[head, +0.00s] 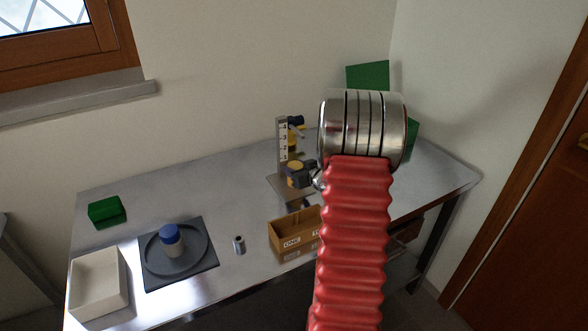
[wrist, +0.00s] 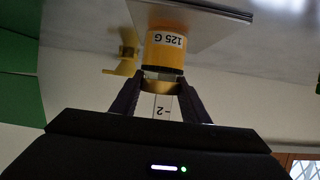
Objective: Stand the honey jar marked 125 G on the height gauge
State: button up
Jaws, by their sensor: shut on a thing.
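The yellow honey jar (wrist: 165,50) carries a white label reading 125 G, upside down in the wrist view. My gripper (wrist: 164,80) is shut on its dark end. The jar's other end is close to a pale plate (wrist: 200,22); I cannot tell whether they touch. The height gauge (head: 283,140) has a white numbered scale and stands toward the back of the table in the head view. Its scale shows a 2 in the wrist view (wrist: 164,107), between my fingers. In the head view, my gripper is beside the gauge, partly hidden by my arm.
A blue-capped jar (head: 171,240) stands on a grey round dish (head: 193,265). A small metal cylinder (head: 239,245) and a brown box marked ONE (head: 284,243) are nearby. A white tray (head: 100,310) and a green block (head: 106,211) are at left.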

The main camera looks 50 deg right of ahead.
jog(key=o, duration=1.4)
jog(key=shift+c, duration=0.2)
jog(key=v, duration=1.2)
